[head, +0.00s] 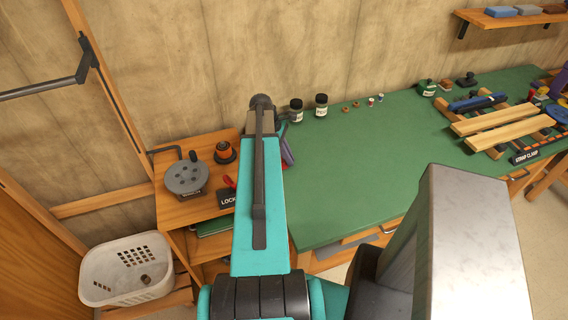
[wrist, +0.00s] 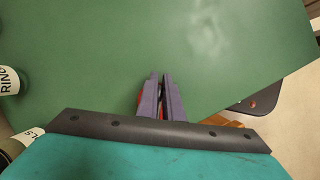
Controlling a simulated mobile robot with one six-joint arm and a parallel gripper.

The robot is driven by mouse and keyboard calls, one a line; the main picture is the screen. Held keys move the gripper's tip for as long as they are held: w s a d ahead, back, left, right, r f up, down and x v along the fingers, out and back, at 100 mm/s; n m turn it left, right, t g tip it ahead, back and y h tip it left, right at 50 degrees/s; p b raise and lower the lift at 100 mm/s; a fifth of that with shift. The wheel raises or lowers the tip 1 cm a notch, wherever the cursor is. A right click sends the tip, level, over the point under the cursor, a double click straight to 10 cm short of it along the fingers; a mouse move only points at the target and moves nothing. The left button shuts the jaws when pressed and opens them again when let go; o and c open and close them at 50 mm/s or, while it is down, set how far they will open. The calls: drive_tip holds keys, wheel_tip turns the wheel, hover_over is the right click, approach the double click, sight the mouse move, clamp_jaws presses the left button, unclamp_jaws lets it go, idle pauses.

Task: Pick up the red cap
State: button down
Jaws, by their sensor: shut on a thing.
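My gripper (wrist: 162,98) is shut, its two purple fingers close together over the green bench top. Slivers of red, the red cap (wrist: 140,98), show beside and between the fingers; most of it is hidden by them. In the head view my arm covers most of the gripper, and only a bit of purple finger (head: 287,151) shows at the bench's left end. The wrist view does not clearly show whether the cap touches the bench.
The green bench (head: 370,175) is mostly clear in the middle. Two dark jars (head: 321,106) stand at its back, with small items to their right. Wooden slats (head: 495,120) lie at the right. A side table at left holds a grey reel (head: 185,178); a white basket (head: 125,270) stands below.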

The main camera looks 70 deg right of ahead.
drive_tip(key=shift+r+b, duration=1.35)
drive_tip(key=shift+r, duration=3.65)
drive_tip(key=shift+s, duration=0.1)
